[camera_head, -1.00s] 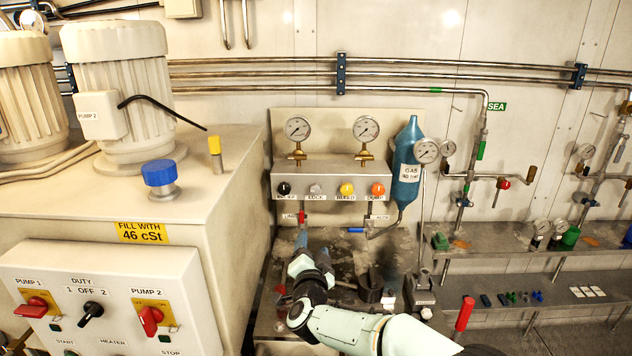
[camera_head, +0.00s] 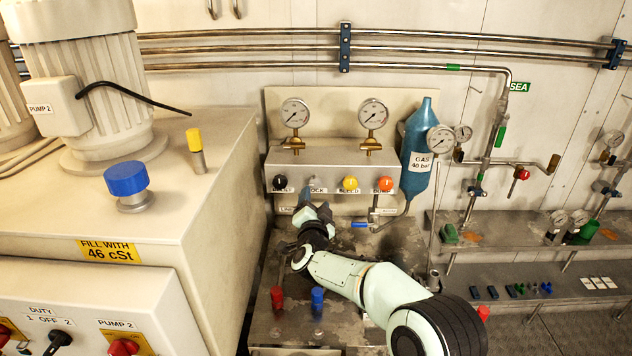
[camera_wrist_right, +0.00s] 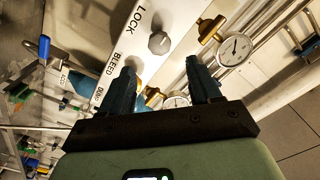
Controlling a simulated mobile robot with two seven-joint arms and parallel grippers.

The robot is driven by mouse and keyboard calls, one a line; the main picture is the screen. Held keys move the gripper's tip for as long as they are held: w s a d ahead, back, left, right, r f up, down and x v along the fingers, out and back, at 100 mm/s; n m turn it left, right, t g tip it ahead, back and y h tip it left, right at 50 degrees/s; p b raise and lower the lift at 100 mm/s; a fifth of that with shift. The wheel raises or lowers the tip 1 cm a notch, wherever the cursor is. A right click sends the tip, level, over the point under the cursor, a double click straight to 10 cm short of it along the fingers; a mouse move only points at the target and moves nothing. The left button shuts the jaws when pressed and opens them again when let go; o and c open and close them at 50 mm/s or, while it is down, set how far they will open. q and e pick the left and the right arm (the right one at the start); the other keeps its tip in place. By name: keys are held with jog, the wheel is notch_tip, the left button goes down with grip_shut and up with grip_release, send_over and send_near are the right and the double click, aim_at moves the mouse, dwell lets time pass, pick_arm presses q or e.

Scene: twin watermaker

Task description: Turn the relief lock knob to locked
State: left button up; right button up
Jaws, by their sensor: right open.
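The relief lock knob is the grey knob (camera_wrist_right: 160,42) beside the word LOCK on the pale panel in the right wrist view. In the head view the grey lock knob (camera_head: 315,182) sits second from the left in the knob row, with my gripper just below it. My right gripper (camera_head: 318,211) is at the front of the panel. In the right wrist view my right gripper (camera_wrist_right: 160,75) is open, with its two fingers apart and the knob beyond the gap between their tips. Nothing is held. My left gripper is not in view.
A black knob (camera_head: 280,183) is left of the lock knob; a yellow one (camera_head: 350,183) and an orange one (camera_head: 385,184) are to its right. Gauges (camera_head: 295,113) stand above the panel. A blue gas bottle (camera_head: 417,150) is at its right. Red (camera_head: 277,297) and blue (camera_head: 317,298) handles stand below.

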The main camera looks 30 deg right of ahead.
aim_at(316, 184)
jog(key=p+x, duration=0.2)
jog(key=x, duration=0.5)
jog(key=shift+r, duration=0.15)
jog(key=shift+p+x, duration=0.3)
jog(key=shift+x, duration=0.45)
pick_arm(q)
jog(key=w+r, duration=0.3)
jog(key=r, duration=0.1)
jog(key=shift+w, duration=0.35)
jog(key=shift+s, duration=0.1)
pick_arm(e)
jog(key=shift+s, duration=0.1)
jog(key=shift+c, duration=0.4)
jog(key=c, duration=1)
